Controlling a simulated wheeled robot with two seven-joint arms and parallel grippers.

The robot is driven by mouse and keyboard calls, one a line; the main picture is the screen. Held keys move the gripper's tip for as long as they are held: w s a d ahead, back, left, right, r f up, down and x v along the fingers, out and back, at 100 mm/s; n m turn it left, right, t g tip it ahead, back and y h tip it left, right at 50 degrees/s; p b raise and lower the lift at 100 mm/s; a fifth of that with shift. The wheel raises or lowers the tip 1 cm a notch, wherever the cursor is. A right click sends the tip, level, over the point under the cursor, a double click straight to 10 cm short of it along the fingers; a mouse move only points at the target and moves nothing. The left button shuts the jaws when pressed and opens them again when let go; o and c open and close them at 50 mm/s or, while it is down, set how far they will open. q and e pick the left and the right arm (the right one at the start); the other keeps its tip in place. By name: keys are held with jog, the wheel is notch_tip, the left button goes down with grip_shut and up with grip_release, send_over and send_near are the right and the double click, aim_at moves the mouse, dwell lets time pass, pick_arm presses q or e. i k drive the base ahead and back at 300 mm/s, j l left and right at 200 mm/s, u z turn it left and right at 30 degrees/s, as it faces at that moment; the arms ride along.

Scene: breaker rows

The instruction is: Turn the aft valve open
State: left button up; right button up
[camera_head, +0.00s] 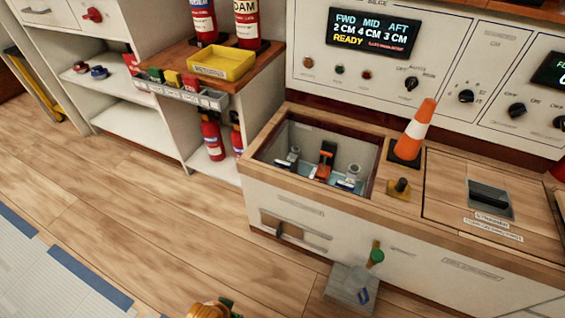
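An open hatch well (262,156) in the wooden counter holds several small fittings. An orange-and-black piece (325,160) stands in the middle, with grey metal fittings to its left (290,157) and right (349,180). No label in the well is readable, so I cannot tell which is the aft valve or how any valve is set. The panel display (374,33) reads FWD 2 CM, MID 4 CM, AFT 3 CM and READY.
An orange-white cone (413,132) and a brass fitting (398,189) stand right of the well. A green-topped handle (376,254) rises from a grey box (350,288) on the floor. A yellow tray (222,63) sits on the left shelf. Floor before the counter's left end is clear.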

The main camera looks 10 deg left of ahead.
aim_at(344, 186)
jog(key=i+j+z, duration=0.5)
jog(key=i+j, duration=0.2)
jog(key=i, duration=0.1)
